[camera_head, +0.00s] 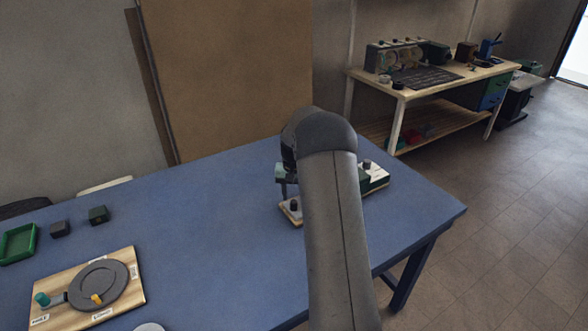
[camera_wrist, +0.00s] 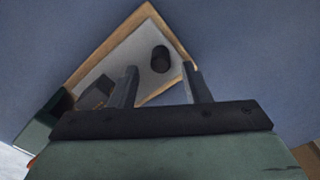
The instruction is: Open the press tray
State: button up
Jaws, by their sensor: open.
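The press tray shows in the wrist view as a pale plate with a wooden rim (camera_wrist: 123,33) and an upright black knob (camera_wrist: 160,58). In the head view a wooden corner of it (camera_head: 288,214) and the knob (camera_head: 295,205) show left of my arm. My gripper (camera_wrist: 160,70) is open, one finger on each side of the knob in the picture, with nothing between them. I cannot tell how far its tips are from the knob. In the head view my gripper (camera_head: 284,194) points down over the tray. A green press body (camera_head: 374,183) shows right of my arm, which hides its middle.
A wooden board (camera_head: 125,255) with a grey round dial lies at the front left of the blue table (camera_head: 220,215). Two small dark blocks and a green tray (camera_head: 34,240) are beyond it. The table between board and press is clear. A workbench (camera_head: 440,78) stands behind.

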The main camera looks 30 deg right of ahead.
notch_tip(320, 180, up, 14)
jog(key=shift+b, duration=0.35)
jog(key=shift+f, duration=0.1)
